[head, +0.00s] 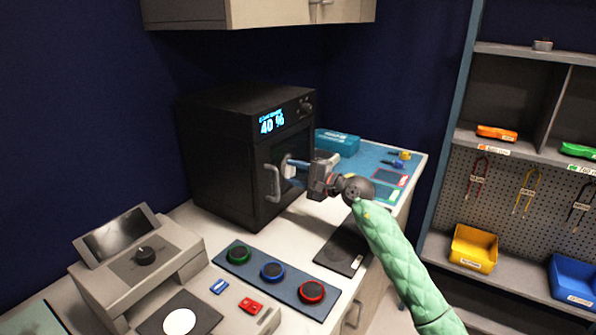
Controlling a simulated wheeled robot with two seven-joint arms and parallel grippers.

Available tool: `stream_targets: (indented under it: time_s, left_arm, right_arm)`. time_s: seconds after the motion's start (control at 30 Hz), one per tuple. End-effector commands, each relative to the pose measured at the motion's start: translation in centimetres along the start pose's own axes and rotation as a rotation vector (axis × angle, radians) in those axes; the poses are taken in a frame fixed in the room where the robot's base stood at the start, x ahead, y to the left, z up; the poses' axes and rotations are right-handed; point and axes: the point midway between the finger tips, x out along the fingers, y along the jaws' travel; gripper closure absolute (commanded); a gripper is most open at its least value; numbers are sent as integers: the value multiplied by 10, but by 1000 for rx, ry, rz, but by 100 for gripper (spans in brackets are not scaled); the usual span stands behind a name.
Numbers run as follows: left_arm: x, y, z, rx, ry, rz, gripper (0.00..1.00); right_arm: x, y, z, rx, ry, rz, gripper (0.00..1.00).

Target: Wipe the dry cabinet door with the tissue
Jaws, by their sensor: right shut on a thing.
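The dry cabinet (215,160) is a black box on the counter with a lit display reading 40 %. Its door (263,158) faces right, looks shut and has a grey vertical handle (273,183). My right gripper (300,172) is in front of the door, just right of the handle. It is shut on a small pale thing, seemingly the tissue (289,162), at the door's face. The fingers hide part of it, and I cannot tell whether it touches the door. My left gripper is not in view.
A blue mat (376,163) with a teal box (337,143) lies right of the cabinet. In front are a panel with round knobs (272,272) and a grey device (140,262). Shelves with bins (473,248) stand right. A wall cupboard (255,12) hangs above.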

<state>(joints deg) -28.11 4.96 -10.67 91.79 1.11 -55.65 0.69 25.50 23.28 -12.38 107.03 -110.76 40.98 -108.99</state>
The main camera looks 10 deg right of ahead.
Motion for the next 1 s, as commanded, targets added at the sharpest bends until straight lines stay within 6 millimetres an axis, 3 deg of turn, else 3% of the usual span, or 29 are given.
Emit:
stream_targets:
  time_s: [0.7, 1.0]
  left_arm:
    - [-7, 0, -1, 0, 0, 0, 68]
    - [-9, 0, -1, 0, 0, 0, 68]
  right_arm:
    - [3, 7, 38, 0, 0, 1, 80]
    - [1, -5, 40, -1, -1, 0, 80]
